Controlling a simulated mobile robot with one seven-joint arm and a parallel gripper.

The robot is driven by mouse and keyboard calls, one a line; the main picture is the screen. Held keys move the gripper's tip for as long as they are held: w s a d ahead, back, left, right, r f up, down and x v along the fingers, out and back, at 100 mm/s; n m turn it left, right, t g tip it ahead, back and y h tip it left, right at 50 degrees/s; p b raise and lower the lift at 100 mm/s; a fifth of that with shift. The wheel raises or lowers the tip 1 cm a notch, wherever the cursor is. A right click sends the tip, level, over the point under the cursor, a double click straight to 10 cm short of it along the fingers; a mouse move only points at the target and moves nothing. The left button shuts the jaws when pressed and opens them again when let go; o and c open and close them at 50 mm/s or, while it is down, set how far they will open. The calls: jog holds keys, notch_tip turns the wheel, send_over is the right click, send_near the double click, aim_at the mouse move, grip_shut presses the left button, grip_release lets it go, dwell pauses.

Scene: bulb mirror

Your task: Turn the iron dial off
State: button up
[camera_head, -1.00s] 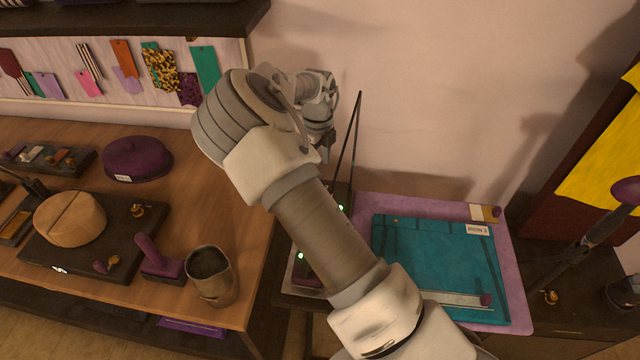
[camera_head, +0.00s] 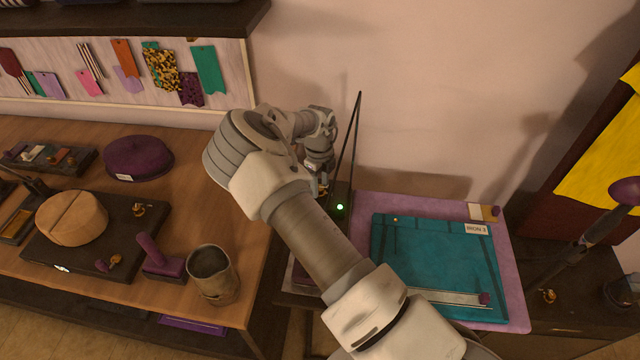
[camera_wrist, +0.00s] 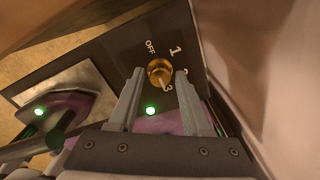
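The iron dial is a round brass knob (camera_wrist: 159,72) on a dark panel (camera_wrist: 115,45) in the wrist view. OFF, 1, 2 and 3 are marked around it, and its pale pointer line is toward the 3. My gripper (camera_wrist: 158,75) is open, with one finger on each side of the knob; I cannot tell whether they touch it. A green light (camera_wrist: 150,111) glows on the panel between the fingers. The iron (camera_wrist: 70,112), purple with a green light of its own, sits to the left.
A teal board (camera_head: 440,270) lies on a lilac mat (camera_head: 515,290) right of my arm. A thin dark upright frame (camera_head: 352,140) stands close to my wrist by the wall. The wooden table at left holds a metal cup (camera_head: 213,275) and a purple-handled tool (camera_head: 160,262).

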grip_shut()
